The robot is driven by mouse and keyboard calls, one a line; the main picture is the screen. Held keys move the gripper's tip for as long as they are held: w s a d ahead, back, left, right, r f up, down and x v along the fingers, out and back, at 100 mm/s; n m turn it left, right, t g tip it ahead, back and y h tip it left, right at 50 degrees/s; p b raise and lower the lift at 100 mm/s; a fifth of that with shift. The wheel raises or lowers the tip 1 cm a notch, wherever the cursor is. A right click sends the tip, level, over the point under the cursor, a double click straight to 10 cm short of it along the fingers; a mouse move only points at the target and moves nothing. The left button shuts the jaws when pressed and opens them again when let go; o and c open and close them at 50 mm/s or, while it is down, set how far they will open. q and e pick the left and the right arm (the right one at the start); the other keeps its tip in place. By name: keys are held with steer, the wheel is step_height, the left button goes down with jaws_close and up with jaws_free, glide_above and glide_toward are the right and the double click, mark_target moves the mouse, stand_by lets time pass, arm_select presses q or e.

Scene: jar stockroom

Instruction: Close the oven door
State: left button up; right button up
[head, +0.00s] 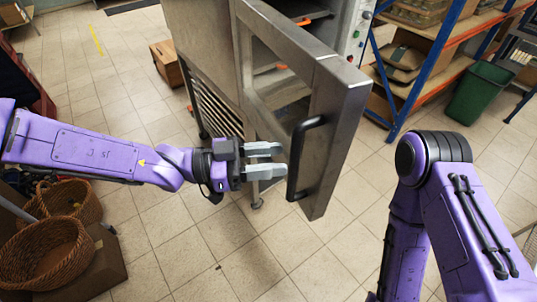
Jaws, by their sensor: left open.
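The steel oven (200,50) stands at the top centre of the head view. Its door (348,95) stands open and swung out toward me, with a window in a metal frame. A black bar handle (297,160) is on the door's near face. My left gripper (284,161) comes in from the left, its two grey fingers apart and pointing right at the handle. The fingertips are right beside the handle; I cannot tell whether they touch it. Nothing shows between the fingers. My right arm is at the right, and its gripper is out of the frame.
A blue and orange shelf rack (435,55) with sacks stands behind the door at right, beside a green bin (480,92). A wooden box (167,62) is left of the oven. Wicker baskets (45,253) sit at lower left. The tiled floor in front is clear.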

arm_select(q)
steer(key=shift+s+r, duration=0.15)
steer(key=shift+s, duration=0.15)
steer(key=c, duration=0.3)
steer(key=shift+s+a+r, duration=0.1)
steer(key=shift+s+a, duration=0.05)
steer(key=shift+s, duration=0.05)
jaws_close()
steer(key=shift+w, duration=0.3)
arm_select(e)
steer(key=shift+s, duration=0.2)
arm_select(q)
steer(key=shift+s, duration=0.2)
arm_select(e)
steer(key=shift+s+r, duration=0.1)
arm_select(q)
steer(key=shift+w, duration=0.1)
steer(key=shift+o, duration=1.5)
jaws_free()
